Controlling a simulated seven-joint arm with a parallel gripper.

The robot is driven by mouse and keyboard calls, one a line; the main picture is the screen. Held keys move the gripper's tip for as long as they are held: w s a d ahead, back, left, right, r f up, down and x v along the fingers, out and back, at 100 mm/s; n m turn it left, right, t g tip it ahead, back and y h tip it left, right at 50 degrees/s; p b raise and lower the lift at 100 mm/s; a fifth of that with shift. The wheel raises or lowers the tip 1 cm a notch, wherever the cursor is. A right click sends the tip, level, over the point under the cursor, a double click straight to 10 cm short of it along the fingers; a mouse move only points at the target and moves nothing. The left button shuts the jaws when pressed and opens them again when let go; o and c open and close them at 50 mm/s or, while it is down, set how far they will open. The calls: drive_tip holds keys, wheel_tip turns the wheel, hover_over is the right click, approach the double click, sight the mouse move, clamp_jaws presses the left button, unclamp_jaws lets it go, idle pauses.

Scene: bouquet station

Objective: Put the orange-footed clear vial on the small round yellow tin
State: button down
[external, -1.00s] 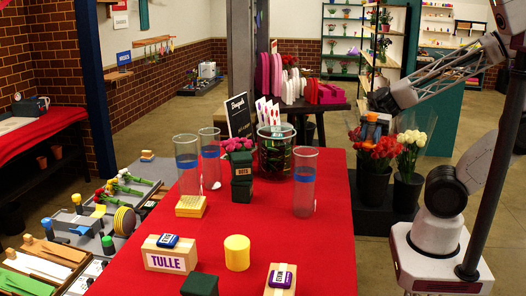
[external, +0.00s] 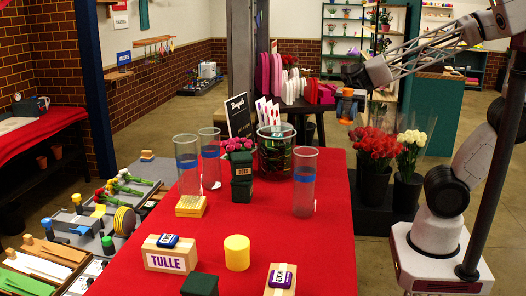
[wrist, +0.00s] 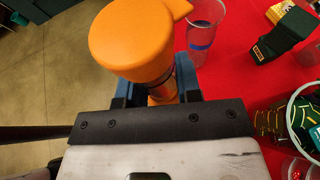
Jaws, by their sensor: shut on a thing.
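My gripper (external: 350,98) is raised beyond the right far side of the red table, above the red flowers. It is shut on the orange-footed vial (wrist: 135,40), which shows in the wrist view as a broad orange disc with a tab at its upper right. Little of the vial's clear part is visible; the disc and fingers hide it. In the external view the vial shows only as a small orange patch (external: 347,107) at the gripper. The small round yellow tin (external: 237,253) stands upright on the red table near the front, its top bare, far from my gripper.
A TULLE block (external: 170,260), a dark green box (external: 200,285) and a wooden block (external: 281,280) surround the tin. Red flowers (external: 375,145) stand beside the table.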

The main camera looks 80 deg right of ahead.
drive_tip(key=w+a+r+n+g, duration=0.2)
drive_tip(key=w+a, duration=0.6)
drive_tip(key=w, duration=0.3)
drive_tip(key=n+g, duration=0.4)
drive_tip(key=g, duration=0.1)
hover_over(237, 242)
wheel_tip(237, 242, down, 10)
drive_tip(key=r, duration=0.1)
drive_tip(key=shift+f, duration=0.65)
drive_tip(key=shift+f, duration=2.5)
drive_tip(key=shift+f, duration=2.5)
